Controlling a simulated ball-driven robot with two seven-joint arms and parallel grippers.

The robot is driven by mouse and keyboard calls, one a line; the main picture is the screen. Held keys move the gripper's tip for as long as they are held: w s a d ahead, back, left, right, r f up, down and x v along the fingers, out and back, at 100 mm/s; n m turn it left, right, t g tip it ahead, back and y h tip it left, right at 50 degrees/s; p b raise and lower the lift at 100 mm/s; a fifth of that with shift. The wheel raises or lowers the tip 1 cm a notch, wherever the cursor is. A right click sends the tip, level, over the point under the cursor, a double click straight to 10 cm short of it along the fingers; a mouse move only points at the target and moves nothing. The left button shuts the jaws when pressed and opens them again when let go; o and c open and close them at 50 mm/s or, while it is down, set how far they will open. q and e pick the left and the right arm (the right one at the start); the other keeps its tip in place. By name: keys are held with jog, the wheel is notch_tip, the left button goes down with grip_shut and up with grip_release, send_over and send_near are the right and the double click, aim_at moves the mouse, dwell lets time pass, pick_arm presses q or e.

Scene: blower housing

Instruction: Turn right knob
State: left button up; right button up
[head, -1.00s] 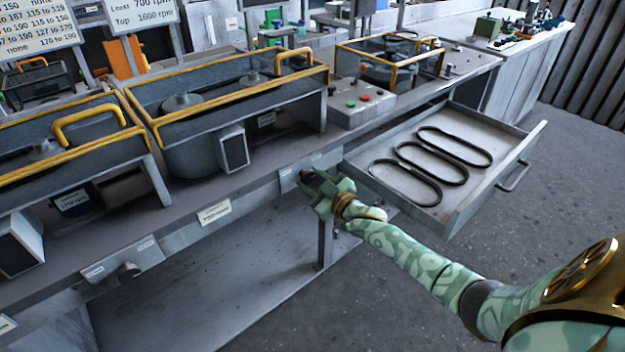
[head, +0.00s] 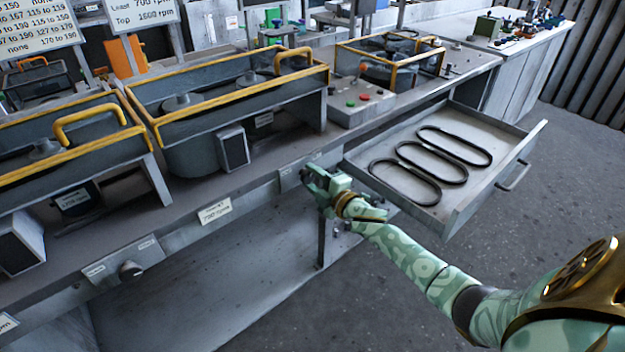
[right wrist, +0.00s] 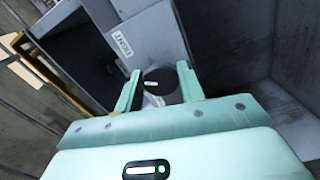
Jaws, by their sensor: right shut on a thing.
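The right knob (right wrist: 160,80) is round and black with a white pointer line. It shows in the right wrist view between my two fingers, below a plate with a small label (right wrist: 121,43). My right gripper (right wrist: 158,86) is shut on this knob, one finger on each side. In the head view my right gripper (head: 310,178) is at the bench's front panel, just left of the open drawer, and hides the knob there. My left gripper is not in view.
Another dark knob (head: 130,270) sits on the front panel at lower left. The open drawer (head: 455,212) holds three black belts and juts out close to my right arm. Yellow-framed covers (head: 215,98) and a button box (head: 350,108) stand on the bench. Free floor lies at right.

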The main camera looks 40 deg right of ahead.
jog(key=n+b, duration=0.1)
jog(key=n, duration=0.3)
jog(key=shift+n, duration=0.3)
dwell(0.3)
jog(key=o, duration=1)
jog(key=shift+c, duration=0.2)
jog(key=s+d+p, duration=0.1)
jog(key=s+p, duration=0.2)
jog(key=s, duration=1.3)
jog(key=shift+s, duration=0.2)
jog(key=shift+d, duration=0.1)
